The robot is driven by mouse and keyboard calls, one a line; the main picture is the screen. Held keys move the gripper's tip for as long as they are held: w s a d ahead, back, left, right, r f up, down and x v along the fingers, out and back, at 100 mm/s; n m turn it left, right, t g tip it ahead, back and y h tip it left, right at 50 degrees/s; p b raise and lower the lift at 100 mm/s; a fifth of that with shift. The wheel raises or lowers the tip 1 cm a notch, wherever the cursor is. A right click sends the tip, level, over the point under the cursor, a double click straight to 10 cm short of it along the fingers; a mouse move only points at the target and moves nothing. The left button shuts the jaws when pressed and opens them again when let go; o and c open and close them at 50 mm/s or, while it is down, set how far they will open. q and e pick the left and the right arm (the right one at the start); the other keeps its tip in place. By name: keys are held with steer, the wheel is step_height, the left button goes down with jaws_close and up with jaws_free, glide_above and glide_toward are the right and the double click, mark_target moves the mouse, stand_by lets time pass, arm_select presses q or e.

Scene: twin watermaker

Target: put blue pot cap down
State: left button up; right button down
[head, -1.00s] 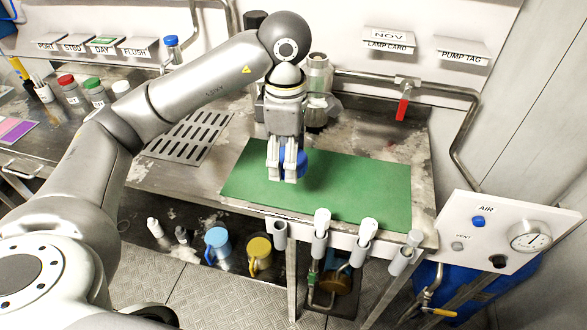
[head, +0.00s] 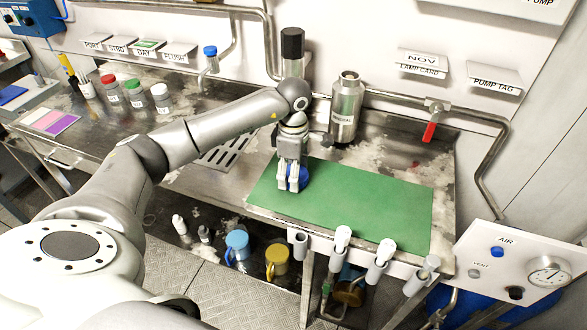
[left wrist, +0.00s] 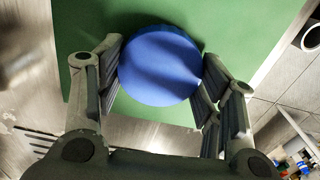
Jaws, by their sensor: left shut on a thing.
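The blue pot cap (left wrist: 160,65) is a round blue disc held between the two fingers of my left gripper (left wrist: 160,88) in the left wrist view. In the head view the left gripper (head: 290,188) is over the left end of the green mat (head: 370,205), with the blue cap (head: 302,178) partly hidden behind its fingers. The gripper is shut on the cap. I cannot tell whether the cap touches the mat. My right gripper is not in view.
A metal bottle (head: 346,108) and a dark-topped cylinder (head: 292,48) stand behind the mat. Several small jars (head: 135,93) stand at the left. Grey tube holders (head: 378,268) line the front edge. The mat's right part is clear.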

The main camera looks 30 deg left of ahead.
arm_select(q)
steer(key=shift+f, duration=0.15)
steer(key=shift+f+b, duration=0.25)
steer(key=shift+b, duration=0.05)
steer(key=o, duration=1.2)
steer(key=shift+r, duration=0.1)
steer(key=shift+o, duration=0.2)
